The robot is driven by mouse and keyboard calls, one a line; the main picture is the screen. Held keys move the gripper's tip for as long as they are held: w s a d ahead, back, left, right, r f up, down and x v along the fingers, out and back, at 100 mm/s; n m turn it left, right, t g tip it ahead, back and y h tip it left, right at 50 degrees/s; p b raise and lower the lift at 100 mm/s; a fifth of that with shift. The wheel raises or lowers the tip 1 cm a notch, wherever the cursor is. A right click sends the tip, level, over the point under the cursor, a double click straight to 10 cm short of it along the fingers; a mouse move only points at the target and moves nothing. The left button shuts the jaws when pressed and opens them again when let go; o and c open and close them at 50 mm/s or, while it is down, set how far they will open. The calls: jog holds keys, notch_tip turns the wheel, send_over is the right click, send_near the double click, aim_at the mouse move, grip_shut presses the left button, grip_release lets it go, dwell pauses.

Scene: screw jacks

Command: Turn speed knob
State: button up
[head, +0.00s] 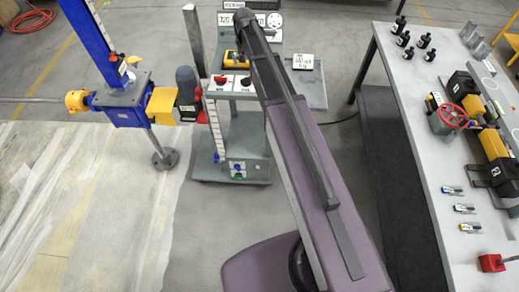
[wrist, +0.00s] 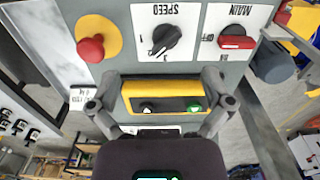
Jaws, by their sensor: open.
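The speed knob (wrist: 167,40) is a black pointer knob on a white plate marked SPEED, which appears upside down in the wrist view. Its pointer is slanted. In the head view the speed knob (head: 245,82) is a small dark shape beside my arm. My gripper (wrist: 158,76) is open and empty, its two fingers spread wide. The knob shows beyond the fingertips, between their lines, apart from both. In the head view my arm hides the gripper.
A red MAIN switch (wrist: 237,42) is right of the knob and a red mushroom button (wrist: 91,48) on yellow is left. A yellow box (wrist: 165,98) with a black knob and green button shows between the fingers. A bench (head: 408,130) stands at right.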

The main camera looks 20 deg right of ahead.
jog(key=s+f+n+b, duration=0.1)
jog(key=s+f+b, duration=0.9)
jog(key=f+b, duration=0.4)
jog(key=s+f+n+b, duration=0.1)
jog(key=s+f+b, duration=0.9)
jog(key=f+b, duration=0.4)
jog(key=shift+s+f, duration=0.15)
jog(key=shift+f, duration=0.4)
dwell(0.3)
dwell(0.4)
jog(key=s+r+n+p, duration=0.1)
jog(key=s+r+p, duration=0.5)
jog(key=r+p, duration=0.3)
jog(key=shift+r, duration=0.2)
dwell(2.3)
